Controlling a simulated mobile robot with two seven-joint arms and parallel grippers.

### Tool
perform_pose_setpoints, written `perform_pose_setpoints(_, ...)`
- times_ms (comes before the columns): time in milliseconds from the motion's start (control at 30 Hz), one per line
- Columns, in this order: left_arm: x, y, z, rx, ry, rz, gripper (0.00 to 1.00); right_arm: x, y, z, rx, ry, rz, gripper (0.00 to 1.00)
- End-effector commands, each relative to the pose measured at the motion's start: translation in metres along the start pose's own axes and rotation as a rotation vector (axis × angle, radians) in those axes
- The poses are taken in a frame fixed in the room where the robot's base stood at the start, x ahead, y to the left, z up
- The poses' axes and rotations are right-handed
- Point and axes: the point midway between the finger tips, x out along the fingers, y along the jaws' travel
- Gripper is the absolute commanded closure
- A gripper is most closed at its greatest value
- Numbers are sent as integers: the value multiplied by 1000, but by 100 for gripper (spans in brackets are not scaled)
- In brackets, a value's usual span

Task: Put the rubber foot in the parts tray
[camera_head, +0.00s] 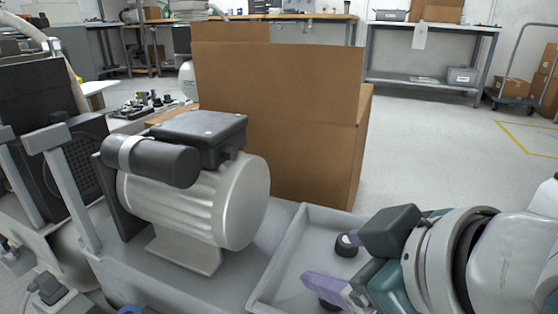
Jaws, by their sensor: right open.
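The grey parts tray (283,255) is at the bottom centre, with its right side hidden behind my right arm. A black rubber foot (346,244) with a pale centre is inside the tray's outline, beside the dark finger of my right gripper. A second dark round piece (329,305) shows partly below the purple finger; I cannot tell whether it is another foot. My right gripper (338,263) comes in from the right over the tray, open, with its fingers spread and nothing held between them. My left gripper is not in view.
A silver compressor motor (205,200) with a black top box stands left of the tray on the grey surface. A large cardboard box (280,120) stands behind them. Grey posts and a black panel are at left. Open floor (450,150) lies at right, with benches beyond.

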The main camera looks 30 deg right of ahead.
Motion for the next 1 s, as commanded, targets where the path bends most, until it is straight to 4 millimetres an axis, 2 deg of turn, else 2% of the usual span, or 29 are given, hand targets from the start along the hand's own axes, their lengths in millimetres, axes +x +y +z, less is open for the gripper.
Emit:
perform_pose_setpoints(33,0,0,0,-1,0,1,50,-10,-8,35,44,-132,-47,25)
perform_pose_setpoints(100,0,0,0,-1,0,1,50,-27,-19,74,81,-286,-108,25)
perform_pose_setpoints(200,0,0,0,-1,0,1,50,-46,-29,106,109,-425,-168,25)
perform_pose_setpoints(267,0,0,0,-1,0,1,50,-53,-33,115,115,-467,-188,25)
perform_pose_setpoints(367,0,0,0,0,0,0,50,-57,-35,120,118,-491,-200,25)
perform_pose_setpoints(1000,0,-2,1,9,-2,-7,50,-56,-35,120,116,-488,-197,25)
